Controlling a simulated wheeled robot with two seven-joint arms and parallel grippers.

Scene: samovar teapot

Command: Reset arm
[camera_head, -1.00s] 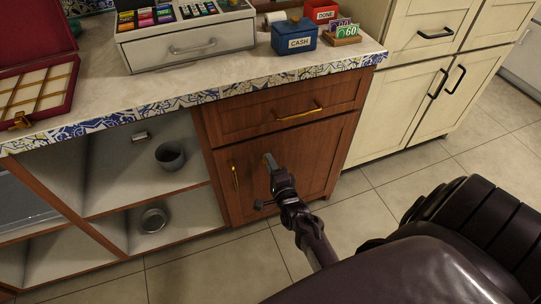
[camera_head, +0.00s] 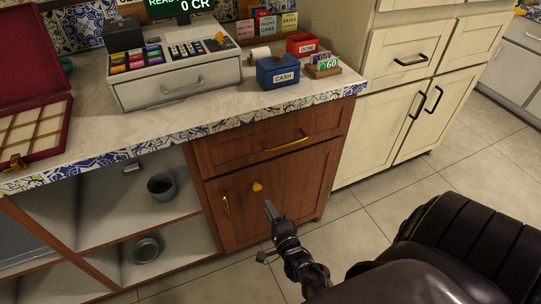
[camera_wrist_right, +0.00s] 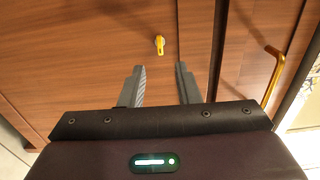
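My right gripper (camera_head: 269,206) is in front of the brown wooden cabinet door (camera_head: 295,185), below and a little right of a small yellow key or knob (camera_head: 257,186) on it. In the right wrist view the two fingers of the right gripper (camera_wrist_right: 159,69) are apart with nothing between them. The yellow piece (camera_wrist_right: 159,44) shows beyond the fingertips, apart from them. My left gripper is in neither view.
The counter above carries a cash register (camera_head: 180,80), a blue CASH box (camera_head: 278,72), a red DONE box (camera_head: 303,45) and an open red case (camera_head: 38,150). Open shelves hold a grey pot (camera_head: 161,187) and a metal bowl (camera_head: 146,249). Tiled floor lies to the right.

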